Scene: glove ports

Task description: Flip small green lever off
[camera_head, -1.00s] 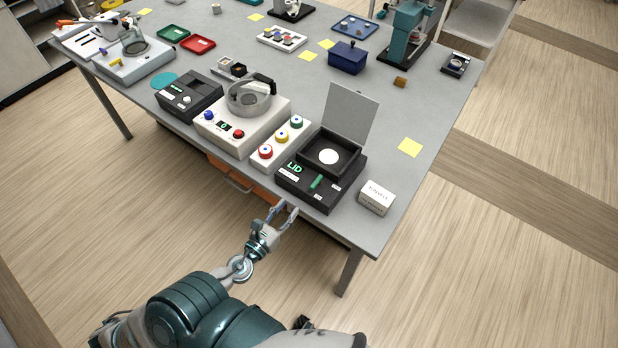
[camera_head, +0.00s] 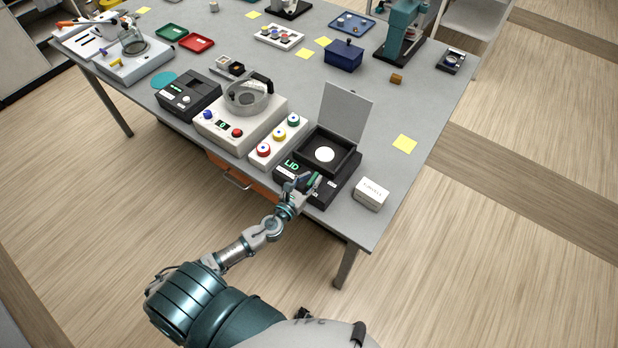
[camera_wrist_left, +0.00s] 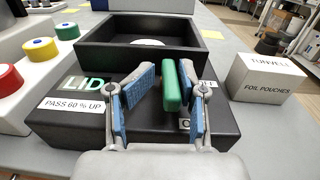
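The small green lever (camera_wrist_left: 171,86) stands up from the front of a black box marked LID (camera_wrist_left: 62,131). In the head view the lever (camera_head: 314,180) is partly covered by my left gripper (camera_head: 304,181). In the left wrist view my left gripper (camera_wrist_left: 158,95) is open, with one blue-padded finger on each side of the lever. The lever is nearer the right finger, and I cannot tell whether they touch. A label beside the lever is partly hidden by the right finger. The box's grey lid (camera_head: 346,112) is raised. My right gripper is not in view.
A white box of foil pouches (camera_head: 371,193) stands right of the LID box. A strip with red, yellow and green buttons (camera_head: 278,140) and a white device with a clear bowl (camera_head: 246,124) stand to the left. A yellow note (camera_head: 404,144) lies on open grey tabletop.

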